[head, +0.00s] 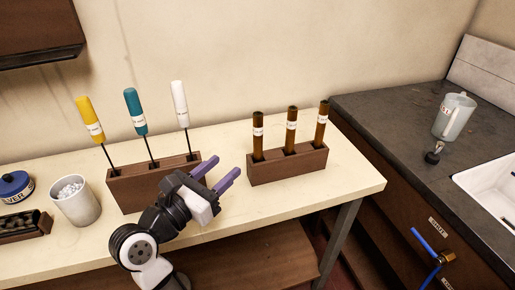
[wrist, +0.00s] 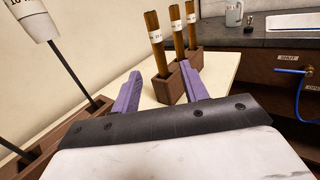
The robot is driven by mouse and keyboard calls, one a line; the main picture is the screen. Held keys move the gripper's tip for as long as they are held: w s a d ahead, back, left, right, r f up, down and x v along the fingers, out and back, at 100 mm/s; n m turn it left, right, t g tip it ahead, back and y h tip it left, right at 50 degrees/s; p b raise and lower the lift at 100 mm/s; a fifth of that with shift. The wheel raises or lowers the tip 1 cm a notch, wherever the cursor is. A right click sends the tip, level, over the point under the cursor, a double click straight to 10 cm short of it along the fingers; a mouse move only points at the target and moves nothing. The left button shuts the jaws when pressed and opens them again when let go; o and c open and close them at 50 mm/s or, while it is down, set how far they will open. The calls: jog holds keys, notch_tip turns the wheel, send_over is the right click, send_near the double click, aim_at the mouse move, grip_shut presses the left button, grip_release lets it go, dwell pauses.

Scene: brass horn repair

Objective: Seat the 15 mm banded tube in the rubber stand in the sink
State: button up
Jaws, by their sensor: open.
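Three brown tubes with white bands stand upright in a wooden rack on the pale table: a left tube (head: 257,137), a middle tube (head: 291,130) and a right tube (head: 321,124). The size labels are too small to read. The tubes also show ahead in the wrist view, such as the nearest one (wrist: 156,45). My gripper (head: 223,172) has purple fingers and is open and empty, left of the tube rack (head: 290,167). The white sink (head: 487,187) is at the right edge, partly cut off. I cannot see a rubber stand in it.
A second wooden rack (head: 152,182) holds yellow, teal and white-handled tools beside my gripper. A white cup (head: 76,203) and a blue tin (head: 15,187) are at left. A grey jug (head: 453,117) stands on the dark counter (head: 385,118). A blue hose (head: 425,245) hangs at the cabinet front.

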aim_at(255, 144)
jog(key=shift+y, duration=0.3)
jog(key=p+x, duration=0.1)
jog(key=x, duration=0.3)
jog(key=f+p+x, duration=0.1)
jog(key=x, duration=0.4)
jog(key=p+x, duration=0.1)
jog(key=x, duration=0.4)
jog(key=shift+w+a+f, duration=0.1)
jog(key=shift+f, duration=0.25)
grip_shut()
